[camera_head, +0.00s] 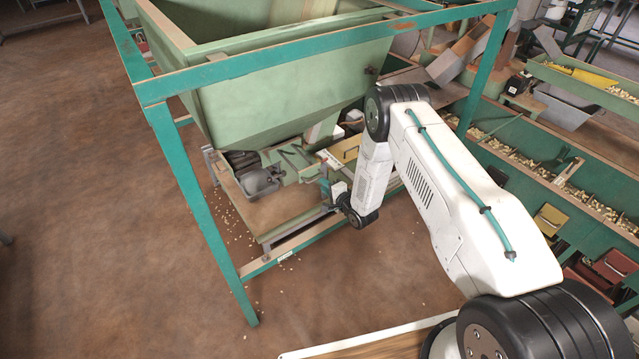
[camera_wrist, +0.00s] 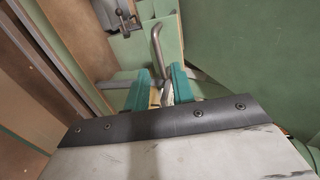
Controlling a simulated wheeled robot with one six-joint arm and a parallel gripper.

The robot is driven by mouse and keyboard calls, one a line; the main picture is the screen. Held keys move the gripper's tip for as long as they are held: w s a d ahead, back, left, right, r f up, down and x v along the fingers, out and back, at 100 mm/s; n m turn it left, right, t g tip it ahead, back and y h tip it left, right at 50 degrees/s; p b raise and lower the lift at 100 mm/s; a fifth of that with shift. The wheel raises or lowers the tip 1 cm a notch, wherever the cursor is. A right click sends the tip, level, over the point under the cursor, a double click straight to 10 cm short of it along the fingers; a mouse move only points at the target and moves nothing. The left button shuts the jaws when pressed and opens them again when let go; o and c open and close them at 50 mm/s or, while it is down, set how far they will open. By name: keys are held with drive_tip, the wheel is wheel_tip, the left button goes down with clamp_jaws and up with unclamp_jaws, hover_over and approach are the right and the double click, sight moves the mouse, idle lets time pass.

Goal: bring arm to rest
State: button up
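My gripper (camera_head: 327,188) is low beneath the green hopper (camera_head: 270,95), beside its outlet; my white arm hides part of that area. In the wrist view its two teal fingers (camera_wrist: 163,78) stand a little apart, with a visible gap between them. A bent metal rod handle (camera_wrist: 157,42) rises just beyond the fingertips, in line with the gap. I cannot tell whether the fingers touch it. Something pale shows low between the fingers, too small to name.
The hopper's teal frame (camera_head: 185,175) has legs and rails close around my arm. A long green trough (camera_head: 560,170) with nuts runs at the right. The brown floor at left is open, with scattered nuts near the frame.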

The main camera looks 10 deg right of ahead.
drive_tip(key=shift+s+d+r, duration=0.1)
drive_tip(key=shift+s+d, duration=0.1)
drive_tip(key=shift+s, duration=0.3)
